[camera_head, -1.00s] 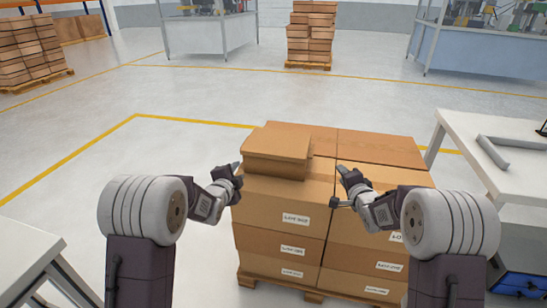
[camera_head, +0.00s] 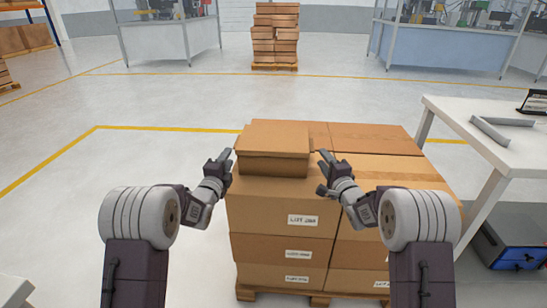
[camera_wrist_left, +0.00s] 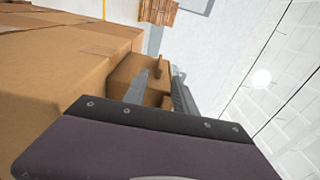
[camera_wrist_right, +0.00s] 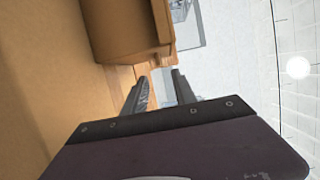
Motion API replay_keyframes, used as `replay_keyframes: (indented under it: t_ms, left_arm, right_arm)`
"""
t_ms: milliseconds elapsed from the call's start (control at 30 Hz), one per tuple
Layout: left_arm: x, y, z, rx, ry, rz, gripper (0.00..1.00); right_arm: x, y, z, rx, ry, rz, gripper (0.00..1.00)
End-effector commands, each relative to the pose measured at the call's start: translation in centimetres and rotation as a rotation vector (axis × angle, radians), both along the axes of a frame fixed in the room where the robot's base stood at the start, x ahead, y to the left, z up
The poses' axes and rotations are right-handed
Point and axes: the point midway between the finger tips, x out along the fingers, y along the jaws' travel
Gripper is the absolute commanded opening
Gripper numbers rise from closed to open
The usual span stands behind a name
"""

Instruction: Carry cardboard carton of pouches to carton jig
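The cardboard carton (camera_head: 273,147), a small closed brown box with an overhanging lid, rests on top of a stack of larger boxes. My left gripper (camera_head: 224,157) is at the carton's left side and my right gripper (camera_head: 325,158) is just off its right side. Both appear empty. In the left wrist view the fingers (camera_wrist_left: 158,90) are spread, with the carton (camera_wrist_left: 128,72) beyond them. In the right wrist view the fingers (camera_wrist_right: 158,90) are also apart, beside the carton (camera_wrist_right: 120,30). The grey angled carton jig (camera_head: 490,138) lies on the white table at right. Pouches are not visible.
The labelled box stack (camera_head: 275,210) stands on a wooden pallet (camera_head: 320,299) in front of me. The white table (camera_head: 450,112) is at right, with a blue-fronted drawer unit (camera_head: 515,255) below. Open floor lies left and beyond, marked by yellow lines.

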Motion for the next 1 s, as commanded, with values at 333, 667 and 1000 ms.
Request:
replay_keyframes:
  t_ms: [333,667,1000]
  left_arm:
    - [1.7,-0.3,0.0,-0.002,0.0,-0.001,0.33]
    - [7.3,-1.1,0.0,-0.002,0.0,0.0,0.33]
    - [9.0,-1.3,0.0,-0.002,0.002,0.0,0.33]
  right_arm:
    - [1.6,0.5,0.0,-0.002,0.0,0.001,0.33]
    - [7.2,1.9,0.0,-0.002,0.0,0.001,0.33]
    - [8.8,2.2,0.0,-0.002,0.001,-0.001,0.33]
